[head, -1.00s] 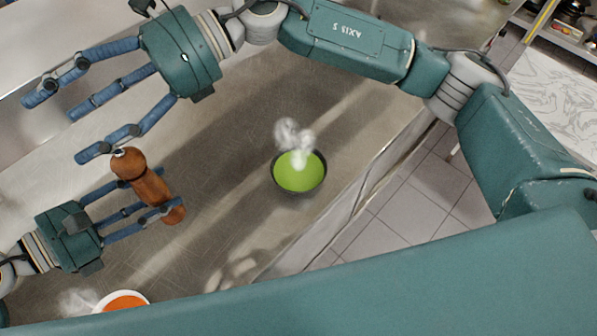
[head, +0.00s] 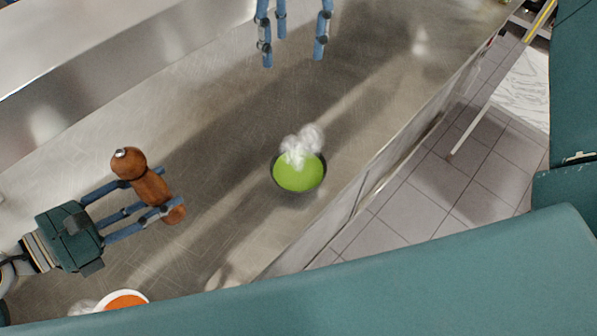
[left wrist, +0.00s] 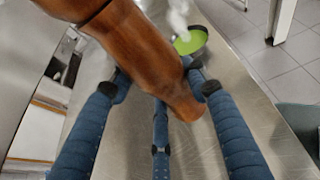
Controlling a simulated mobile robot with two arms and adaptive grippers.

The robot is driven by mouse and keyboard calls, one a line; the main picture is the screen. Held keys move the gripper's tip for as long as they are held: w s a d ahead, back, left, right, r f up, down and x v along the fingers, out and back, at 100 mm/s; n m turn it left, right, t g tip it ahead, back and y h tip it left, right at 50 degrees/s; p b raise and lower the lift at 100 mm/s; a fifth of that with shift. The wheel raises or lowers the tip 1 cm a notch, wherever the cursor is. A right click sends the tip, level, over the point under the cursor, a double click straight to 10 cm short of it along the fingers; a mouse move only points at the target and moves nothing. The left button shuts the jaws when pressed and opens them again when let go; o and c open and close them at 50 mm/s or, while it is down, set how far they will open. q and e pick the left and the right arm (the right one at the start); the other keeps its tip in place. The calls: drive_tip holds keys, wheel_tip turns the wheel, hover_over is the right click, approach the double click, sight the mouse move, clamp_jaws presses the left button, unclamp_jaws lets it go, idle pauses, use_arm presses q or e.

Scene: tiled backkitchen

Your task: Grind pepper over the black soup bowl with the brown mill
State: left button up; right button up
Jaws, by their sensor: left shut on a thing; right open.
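The brown mill (head: 150,186) is wooden, with a rounded head and a small metal knob on top. It is tilted in the head view. My left gripper (head: 150,204) is shut on its body; the mill also fills the upper middle of the left wrist view (left wrist: 145,50). The black soup bowl (head: 299,188) stands on the steel counter to the right of the mill, holding green soup with steam rising. It also shows in the left wrist view (left wrist: 190,42), beyond the mill. My right gripper (head: 292,50) is open and empty at the top edge of the head view.
A white bowl of orange soup (head: 122,300) steams at the lower left, partly cut off by my body. The steel counter (head: 225,150) is clear between mill and black bowl. Its front edge drops to a tiled floor (head: 420,210) at the right.

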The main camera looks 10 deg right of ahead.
use_arm(q)
drive_tip(key=shift+f, duration=0.15)
drive_tip(key=shift+f+b, duration=1.75)
drive_tip(key=shift+b, duration=0.15)
use_arm(e)
drive_tip(key=shift+h, duration=0.3)
drive_tip(key=f, duration=0.1)
drive_tip(key=d+f, duration=0.1)
drive_tip(key=f, duration=0.3)
drive_tip(key=shift+w+d+f, duration=0.1)
drive_tip(key=shift+w+d, duration=0.1)
drive_tip(key=shift+d, duration=0.05)
use_arm(q)
drive_tip(key=w+d+f+m+g, duration=0.2)
drive_tip(key=w+d, duration=0.2)
drive_tip(key=d, duration=0.6)
drive_tip(key=w+d+f+m+g+h, duration=0.1)
drive_tip(key=w+d+f+m+g, duration=0.1)
drive_tip(key=w+d, duration=0.3)
drive_tip(key=w+d+f+m+g+h, duration=0.1)
drive_tip(key=w+d, duration=0.3)
drive_tip(key=d, duration=1)
drive_tip(key=shift+w+d+f+m+g, duration=0.3)
drive_tip(key=shift+f+m+g, duration=0.2)
drive_tip(key=shift+g, duration=0.3)
